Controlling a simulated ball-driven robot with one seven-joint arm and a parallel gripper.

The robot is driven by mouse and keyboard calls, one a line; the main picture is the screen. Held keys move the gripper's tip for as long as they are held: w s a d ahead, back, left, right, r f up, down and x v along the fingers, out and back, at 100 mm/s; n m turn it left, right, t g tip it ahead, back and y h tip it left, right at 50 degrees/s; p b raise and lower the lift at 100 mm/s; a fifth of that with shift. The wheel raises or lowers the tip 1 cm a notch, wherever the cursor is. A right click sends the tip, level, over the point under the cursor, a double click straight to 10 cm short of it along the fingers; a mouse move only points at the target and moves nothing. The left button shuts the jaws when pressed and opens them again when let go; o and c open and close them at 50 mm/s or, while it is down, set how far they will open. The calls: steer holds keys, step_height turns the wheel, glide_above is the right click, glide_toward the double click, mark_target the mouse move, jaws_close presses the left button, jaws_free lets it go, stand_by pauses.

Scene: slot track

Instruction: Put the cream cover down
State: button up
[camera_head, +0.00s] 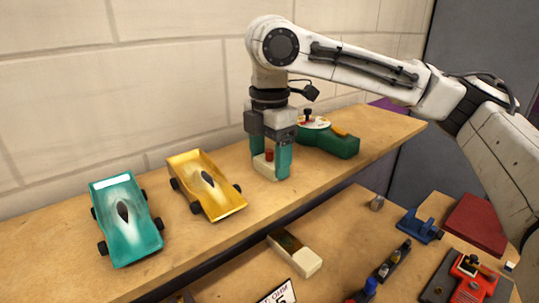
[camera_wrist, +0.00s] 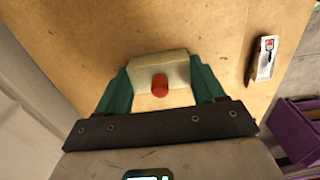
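The cream cover (camera_head: 263,167) is a small block with a red knob on it. My gripper (camera_head: 270,162) points straight down over the upper wooden shelf, with its teal fingers on either side of the cover. The wrist view shows the cover (camera_wrist: 172,70) between the fingers (camera_wrist: 160,90), which appear to press on its sides. The cover is low, close to the shelf top; I cannot tell whether it touches the shelf. Part of it is hidden behind a finger in the head view.
A yellow car (camera_head: 207,184) and a teal car (camera_head: 125,218) stand left on the shelf (camera_head: 60,245). A green object (camera_head: 330,138) stands behind my gripper. Tools and a red block (camera_head: 476,224) are at right.

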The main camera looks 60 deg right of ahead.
mark_target(270, 151)
steer(key=o, duration=0.4)
steer(key=shift+r, duration=0.1)
step_height(270, 151, up, 12)
steer(key=shift+r, duration=0.1)
stand_by(0.4)
stand_by(0.6)
